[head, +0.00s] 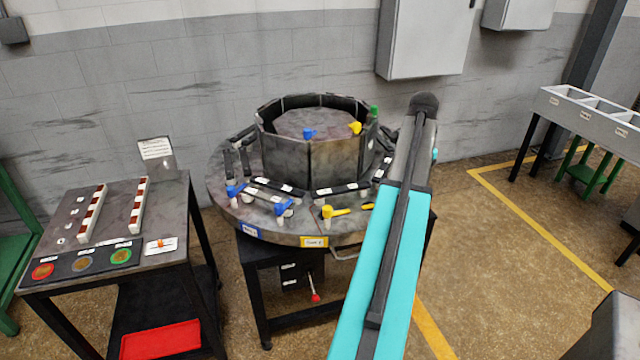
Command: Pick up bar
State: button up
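Several dark bars with small white labels lie around the rim of a round grey furnace table (230,200). One dark bar (268,194) lies at the front left, and another dark bar (335,189) lies at the front right. More lie along the left and right sides. I cannot tell which bar the task means. My teal and dark arm rises from the bottom centre and covers the table's right part. My gripper does not show, so what it holds cannot be seen.
Blue clamps (284,208) and yellow clamps (336,211) stand on the rim around an upright panelled ring (334,163). A left table (150,205) carries two white-and-brown strips and coloured discs. A compartmented bench (560,112) stands right. Floor between is clear.

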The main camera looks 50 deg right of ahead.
aim_at(333, 191)
jog(key=i, duration=0.9)
jog(key=z, duration=0.05)
